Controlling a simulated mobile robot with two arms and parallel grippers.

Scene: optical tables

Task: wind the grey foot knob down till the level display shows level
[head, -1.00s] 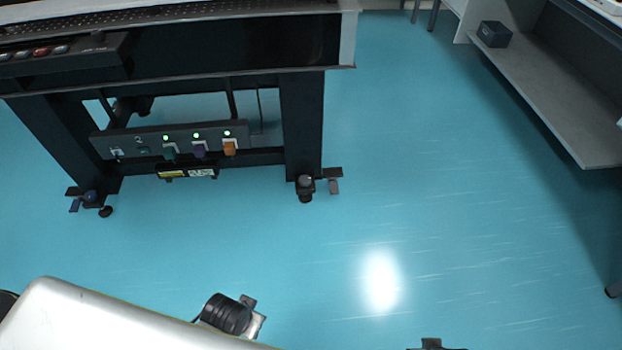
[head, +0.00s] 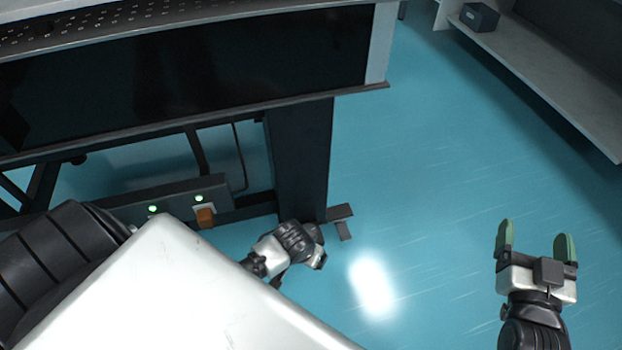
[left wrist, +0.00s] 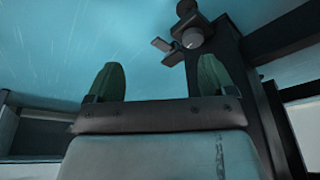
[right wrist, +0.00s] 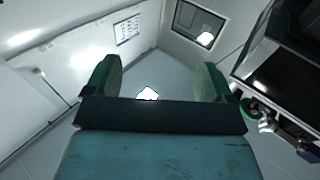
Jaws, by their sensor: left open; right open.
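The grey foot knob (left wrist: 192,38) shows in the left wrist view, at the lower end of the dark table leg (left wrist: 238,70), beyond the right fingertip. My left gripper (left wrist: 158,76) is open and empty, its green fingers apart from the knob. In the head view my left wrist is in front of the foot of the table leg (head: 302,160) and hides the knob; its fingers cannot be made out. My right gripper (head: 537,246) is open and empty over the bare floor at the right. I cannot make out the level display in any current view.
A flat foot bracket (head: 341,213) sticks out right of the leg. The switch strip (head: 175,195) with green lights runs under the table (head: 200,75), partly hidden by my body. A shelf (head: 545,75) with a dark box (head: 479,17) is at the right. The floor between is clear.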

